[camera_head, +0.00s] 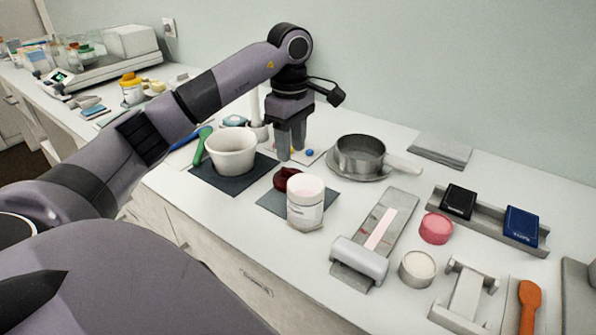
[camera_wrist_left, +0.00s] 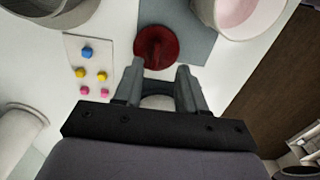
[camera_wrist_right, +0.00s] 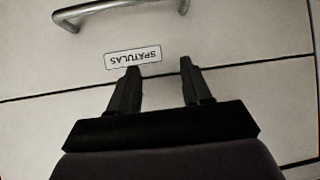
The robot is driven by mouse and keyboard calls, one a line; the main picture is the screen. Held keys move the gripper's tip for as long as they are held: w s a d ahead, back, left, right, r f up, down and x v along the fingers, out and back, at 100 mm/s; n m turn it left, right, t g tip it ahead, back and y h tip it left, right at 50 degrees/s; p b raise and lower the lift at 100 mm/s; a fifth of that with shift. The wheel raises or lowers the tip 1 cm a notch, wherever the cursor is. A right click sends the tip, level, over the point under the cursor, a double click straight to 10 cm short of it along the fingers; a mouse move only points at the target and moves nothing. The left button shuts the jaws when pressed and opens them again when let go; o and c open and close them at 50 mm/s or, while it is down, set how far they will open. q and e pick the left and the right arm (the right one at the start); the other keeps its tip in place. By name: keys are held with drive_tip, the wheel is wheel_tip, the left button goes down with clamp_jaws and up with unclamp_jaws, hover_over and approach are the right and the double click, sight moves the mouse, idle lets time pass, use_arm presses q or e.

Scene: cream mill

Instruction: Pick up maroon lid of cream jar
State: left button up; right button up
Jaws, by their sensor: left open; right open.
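The maroon lid (camera_head: 287,179) lies on a dark grey mat (camera_head: 270,202), behind and left of the cream jar (camera_head: 305,205). The jar is white with a label and stands upright without a lid, pale pink cream showing at its top. My left gripper (camera_head: 291,156) is open and empty, pointing down above and behind the lid.
A white mortar (camera_head: 231,152) stands on another dark mat at left. A metal pan (camera_head: 359,156) stands behind right. A card with coloured dots (camera_wrist_left: 90,68) lies beside the lid's mat. A roller device (camera_head: 361,258) and small tubs are at right.

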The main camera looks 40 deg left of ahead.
sight(289, 170)
use_arm(q)
drive_tip(key=shift+s+a+f, duration=0.1)
drive_tip(key=shift+f, duration=0.75)
drive_tip(key=shift+w+a+f+p, duration=0.1)
drive_tip(key=shift+f+p, duration=0.05)
drive_tip(key=shift+f, duration=0.6)
drive_tip(key=shift+w+a+f+p, duration=0.1)
drive_tip(key=shift+a+f, duration=0.05)
drive_tip(key=shift+f, duration=0.65)
drive_tip(key=shift+w+a+f+p, duration=0.1)
drive_tip(key=shift+f+p, duration=0.05)
drive_tip(key=shift+f, duration=0.6)
clamp_jaws()
